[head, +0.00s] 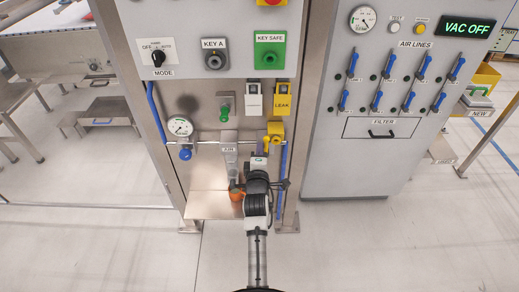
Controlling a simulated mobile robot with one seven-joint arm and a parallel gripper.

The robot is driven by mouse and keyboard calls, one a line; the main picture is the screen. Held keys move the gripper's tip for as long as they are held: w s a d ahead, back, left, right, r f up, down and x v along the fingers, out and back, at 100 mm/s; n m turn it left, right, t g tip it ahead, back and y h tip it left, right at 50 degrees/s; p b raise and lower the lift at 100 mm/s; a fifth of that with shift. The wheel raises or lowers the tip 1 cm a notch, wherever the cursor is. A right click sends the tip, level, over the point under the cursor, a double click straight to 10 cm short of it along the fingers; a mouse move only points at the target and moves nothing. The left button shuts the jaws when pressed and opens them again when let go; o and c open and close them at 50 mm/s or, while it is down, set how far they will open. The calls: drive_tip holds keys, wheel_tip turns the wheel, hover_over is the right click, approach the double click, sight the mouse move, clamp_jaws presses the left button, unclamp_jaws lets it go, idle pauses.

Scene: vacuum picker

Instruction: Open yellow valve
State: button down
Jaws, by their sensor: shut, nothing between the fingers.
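The yellow valve (273,137) sits on the horizontal air pipe at the right side of the open bay, below the yellow LEAK tag (283,98). Its handle is partly hidden, so I cannot tell its exact angle. My gripper (259,158) is at the end of my arm, just below and left of the valve. It is shut and empty. The fingertips are small and partly hidden by my wrist. I cannot tell whether they touch the valve or stand apart from it.
A gauge (180,127) with a blue knob (185,154) is on the pipe's left. A green fitting (224,113) hangs in the middle. An orange object (236,192) is beside my wrist. The right cabinet has several blue levers (353,64) and a display (467,26) reading VAC OFF.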

drive_tip(key=shift+d+r+m, duration=0.15)
drive_tip(key=shift+d+m, duration=0.25)
drive_tip(key=shift+m, duration=0.5)
drive_tip(key=shift+d+r+m+p, duration=0.1)
drive_tip(key=shift+d+m+p, duration=0.3)
drive_tip(key=shift+m, duration=0.4)
drive_tip(key=d+m+b, duration=0.1)
drive_tip(key=m, duration=0.2)
drive_tip(key=d+f+m+b, duration=0.1)
drive_tip(key=m, duration=0.2)
drive_tip(key=d+m+b, duration=0.1)
drive_tip(key=d+m, duration=0.1)
drive_tip(key=shift+f+m+y+b, duration=0.2)
drive_tip(key=shift+m+y+b, duration=0.1)
drive_tip(key=shift+m+b, duration=0.1)
drive_tip(key=f+m+b, duration=0.1)
drive_tip(key=m, duration=0.1)
drive_tip(key=d+m+b, duration=0.1)
drive_tip(key=m, duration=0.1)
drive_tip(key=shift+d+f+g+b, duration=0.2)
drive_tip(key=shift+f+g+b, duration=0.1)
drive_tip(key=shift+f+b, duration=0.1)
drive_tip(key=shift+f, duration=0.1)
